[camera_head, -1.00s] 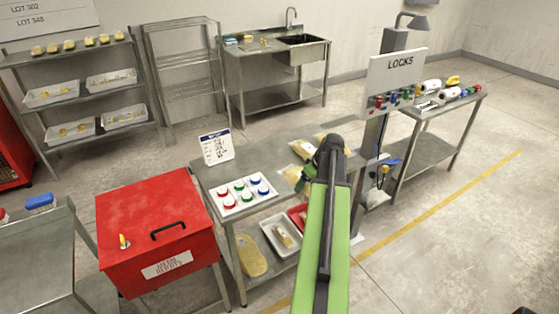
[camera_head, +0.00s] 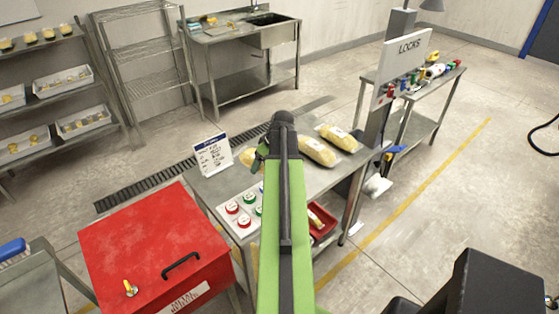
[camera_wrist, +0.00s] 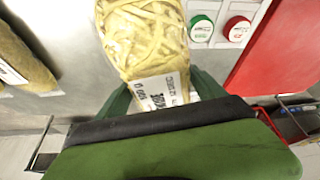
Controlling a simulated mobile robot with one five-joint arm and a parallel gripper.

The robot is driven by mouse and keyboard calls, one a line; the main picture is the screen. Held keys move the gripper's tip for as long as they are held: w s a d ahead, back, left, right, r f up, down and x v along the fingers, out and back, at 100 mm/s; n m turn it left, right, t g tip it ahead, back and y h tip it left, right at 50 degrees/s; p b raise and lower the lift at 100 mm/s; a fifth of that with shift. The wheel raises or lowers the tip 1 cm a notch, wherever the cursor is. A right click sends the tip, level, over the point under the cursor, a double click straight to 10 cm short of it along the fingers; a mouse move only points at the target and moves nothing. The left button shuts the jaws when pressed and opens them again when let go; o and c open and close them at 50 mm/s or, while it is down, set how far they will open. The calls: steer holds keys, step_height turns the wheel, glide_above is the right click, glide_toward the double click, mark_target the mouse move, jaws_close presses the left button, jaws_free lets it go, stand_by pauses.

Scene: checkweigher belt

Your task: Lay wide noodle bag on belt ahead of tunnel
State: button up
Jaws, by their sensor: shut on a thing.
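The wide noodle bag (camera_wrist: 145,40) is clear with pale yellow ribbon noodles and a white printed label. In the wrist view my gripper (camera_wrist: 166,92) is shut on its label end. In the head view my gripper (camera_head: 262,155) is over the steel table, and part of the bag (camera_head: 247,158) shows to its left; my arm hides the rest. I cannot tell whether the bag touches the tabletop. No belt or tunnel can be made out.
Two more yellow bags (camera_head: 317,151) (camera_head: 338,137) lie on the steel table (camera_head: 333,176). A sign card (camera_head: 213,156) and a button tray (camera_head: 236,223) are near the held bag. A red lidded box (camera_head: 150,250) stands front left. A signpost (camera_head: 378,130) rises at the table's right end.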

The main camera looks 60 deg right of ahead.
steer(key=s+d+m+h, duration=0.1)
steer(key=s+d+m, duration=0.2)
steer(key=s+d, duration=1)
steer(key=w+a+f+b, duration=0.1)
steer(key=w+f+b, duration=0.1)
steer(key=w, duration=0.1)
steer(key=w+a+f+b, duration=0.1)
steer(key=w+f+b, duration=0.1)
steer(key=w, duration=0.2)
steer(key=w+a+f+b, duration=0.1)
steer(key=w+f+b, duration=0.1)
steer(key=w, duration=0.1)
steer(key=shift+w+f+b, duration=0.2)
steer(key=shift+f+b, duration=0.15)
steer(key=shift+b, duration=0.05)
steer(key=shift+w+a, duration=0.1)
steer(key=shift+w, duration=0.15)
step_height(320, 180, down, 4)
steer(key=b, duration=0.4)
steer(key=shift+f, duration=0.15)
steer(key=shift+r, duration=0.2)
steer(key=shift+f, duration=0.15)
steer(key=o, duration=1.6)
steer(key=shift+f, duration=0.1)
steer(key=shift+c, duration=0.2)
steer(key=shift+o, duration=0.9)
